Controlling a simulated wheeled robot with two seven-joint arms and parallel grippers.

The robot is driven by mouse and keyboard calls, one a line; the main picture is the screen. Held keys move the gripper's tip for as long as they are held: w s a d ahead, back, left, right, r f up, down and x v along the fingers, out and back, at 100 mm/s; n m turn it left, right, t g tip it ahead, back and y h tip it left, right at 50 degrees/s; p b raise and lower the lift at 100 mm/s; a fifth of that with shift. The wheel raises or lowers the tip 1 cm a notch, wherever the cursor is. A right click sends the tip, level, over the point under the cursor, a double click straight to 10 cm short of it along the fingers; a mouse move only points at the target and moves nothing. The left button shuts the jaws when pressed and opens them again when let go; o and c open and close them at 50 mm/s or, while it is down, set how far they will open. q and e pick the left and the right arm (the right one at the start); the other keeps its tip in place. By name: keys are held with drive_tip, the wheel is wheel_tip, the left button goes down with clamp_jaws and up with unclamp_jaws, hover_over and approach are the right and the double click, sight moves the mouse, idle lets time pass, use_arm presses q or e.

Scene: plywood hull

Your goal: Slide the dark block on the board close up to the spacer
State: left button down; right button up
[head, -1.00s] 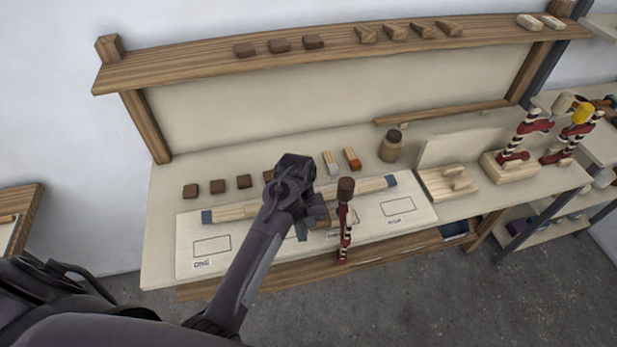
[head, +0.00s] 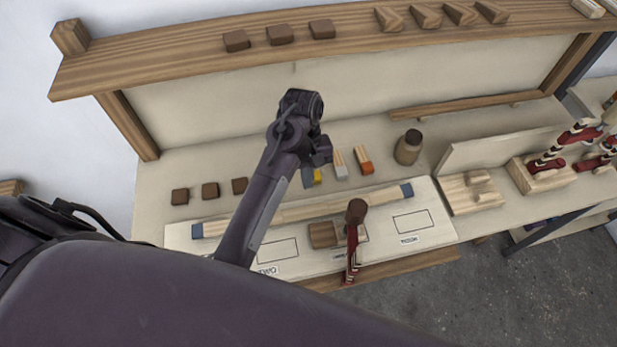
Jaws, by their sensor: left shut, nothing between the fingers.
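The dark brown block (head: 323,235) lies on the pale board (head: 440,227), by an outlined rectangle in the front middle. A long wooden bar with blue ends (head: 290,213) lies along the board behind the block, with a small gap. I cannot tell for sure which thing is the spacer. A red-and-white striped stick with a brown head (head: 352,260) shows just right of the block and partly covers that area. My left gripper (head: 320,155) is shut and empty, behind the board and apart from the block. My left arm hides part of the board and bar. My right gripper is out of view.
Small tipped blocks (head: 362,160) stand behind the bar beside my left gripper. Several dark cubes (head: 210,190) line the bench at left. A brown jar (head: 408,148) stands at back right. A shelf (head: 180,58) with blocks runs above.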

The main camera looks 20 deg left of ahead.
sight(315, 226)
use_arm(q)
drive_tip(key=p+x, duration=0.1)
drive_tip(key=x, duration=0.3)
drive_tip(key=shift+w, duration=0.1)
drive_tip(key=x, duration=0.2)
drive_tip(key=p+x, duration=0.1)
drive_tip(key=shift+w+a+f, duration=0.1)
drive_tip(key=shift+f, duration=0.25)
drive_tip(key=s+d+p, duration=0.2)
drive_tip(key=s, duration=0.1)
drive_tip(key=shift+r, duration=0.1)
drive_tip(key=shift+s+d+p, duration=0.15)
drive_tip(key=shift+p, duration=0.15)
drive_tip(key=shift+s, duration=0.1)
drive_tip(key=shift+s+d, duration=0.6)
drive_tip(key=shift+s, duration=0.25)
drive_tip(key=shift+s+d, duration=0.1)
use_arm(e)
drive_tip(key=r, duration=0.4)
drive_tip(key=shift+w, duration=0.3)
